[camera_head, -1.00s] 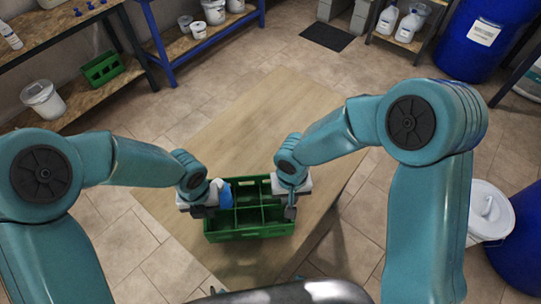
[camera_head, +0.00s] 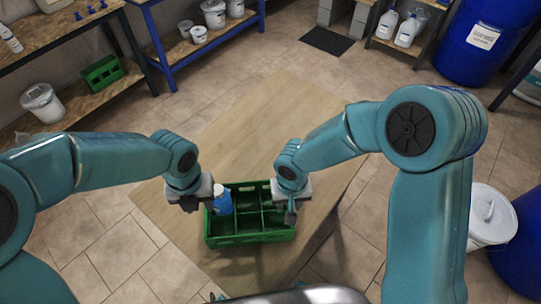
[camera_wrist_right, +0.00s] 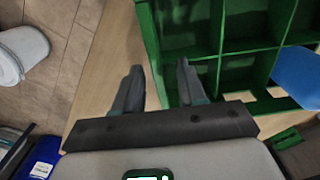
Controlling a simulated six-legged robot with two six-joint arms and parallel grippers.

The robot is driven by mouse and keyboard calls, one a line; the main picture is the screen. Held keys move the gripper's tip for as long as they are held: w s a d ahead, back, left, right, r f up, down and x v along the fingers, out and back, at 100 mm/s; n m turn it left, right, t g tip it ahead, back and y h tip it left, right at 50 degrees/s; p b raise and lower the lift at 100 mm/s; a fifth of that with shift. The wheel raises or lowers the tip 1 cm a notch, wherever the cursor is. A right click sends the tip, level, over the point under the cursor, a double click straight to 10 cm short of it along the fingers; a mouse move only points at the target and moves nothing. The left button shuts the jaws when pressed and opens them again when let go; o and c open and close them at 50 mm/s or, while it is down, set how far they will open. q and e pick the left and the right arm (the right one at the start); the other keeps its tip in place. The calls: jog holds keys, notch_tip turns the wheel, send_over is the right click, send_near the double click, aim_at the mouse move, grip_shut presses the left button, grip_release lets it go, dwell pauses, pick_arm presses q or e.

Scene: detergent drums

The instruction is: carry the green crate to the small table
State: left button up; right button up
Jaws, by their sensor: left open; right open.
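The green crate (camera_head: 252,239) sits on a wooden table (camera_head: 262,116) in front of me, with a blue bottle (camera_head: 222,200) standing in a compartment on its left side. My left gripper (camera_head: 190,205) is open beside the crate's left side, near the bottle. My right gripper (camera_head: 291,212) is open at the crate's right side. In the right wrist view the right fingers (camera_wrist_right: 158,88) are spread, with the crate's wall (camera_wrist_right: 152,45) between or just beyond them; contact cannot be told. The crate's divided compartments and part of the blue bottle (camera_wrist_right: 298,76) also show there.
Shelves along the back left hold white buckets (camera_head: 42,102) and another green crate (camera_head: 102,72). A blue drum (camera_head: 478,40) stands at the back right. A white-lidded bucket (camera_head: 490,213) and a blue drum stand at the right. The tiled floor around the table is mostly clear.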

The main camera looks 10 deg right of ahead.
jog(key=shift+w, duration=0.1)
jog(key=shift+r, duration=0.15)
pick_arm(q)
notch_tip(320, 180, up, 4)
jog(key=shift+f, duration=0.1)
pick_arm(e)
notch_tip(320, 180, up, 12)
jog(key=shift+f, duration=0.2)
dwell(0.4)
